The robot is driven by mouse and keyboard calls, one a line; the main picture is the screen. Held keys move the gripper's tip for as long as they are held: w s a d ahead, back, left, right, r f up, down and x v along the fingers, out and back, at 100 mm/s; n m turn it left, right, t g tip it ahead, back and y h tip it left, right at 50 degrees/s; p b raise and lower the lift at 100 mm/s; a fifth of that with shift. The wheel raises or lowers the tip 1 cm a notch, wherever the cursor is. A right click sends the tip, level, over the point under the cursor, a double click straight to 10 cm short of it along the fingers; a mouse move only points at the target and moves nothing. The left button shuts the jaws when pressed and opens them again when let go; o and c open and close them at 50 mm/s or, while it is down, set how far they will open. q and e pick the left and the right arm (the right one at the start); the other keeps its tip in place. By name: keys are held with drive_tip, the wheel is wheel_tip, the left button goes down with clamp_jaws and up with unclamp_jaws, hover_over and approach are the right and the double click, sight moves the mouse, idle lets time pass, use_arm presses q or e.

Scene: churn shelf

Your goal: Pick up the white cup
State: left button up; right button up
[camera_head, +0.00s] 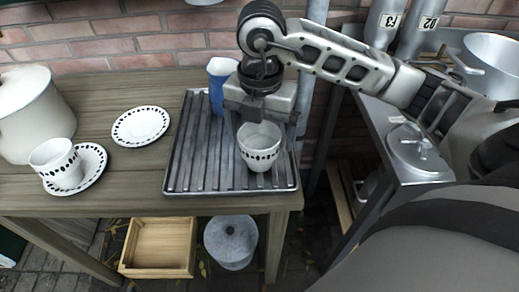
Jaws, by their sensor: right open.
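A white cup (260,156) with a band of black dots stands upright on the dark ribbed tray (200,178), near its right front. My right gripper (262,116) points down at the cup's back rim, with its jaws open. Whether the fingers touch the cup I cannot tell. A second white cup (52,163) with black dots stands on a dotted saucer (94,168) at the left of the table. My left gripper is not in view.
A blue and white container (217,88) stands at the tray's back, close to my right gripper. An empty dotted saucer (140,126) lies left of the tray. A large cream pot (30,115) stands far left. A metal side table (400,165) is at right.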

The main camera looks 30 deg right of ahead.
drive_tip(key=shift+s+a+f, duration=0.1)
drive_tip(key=shift+a+f, duration=0.05)
drive_tip(key=shift+f, duration=2.5)
drive_tip(key=c, duration=1.1)
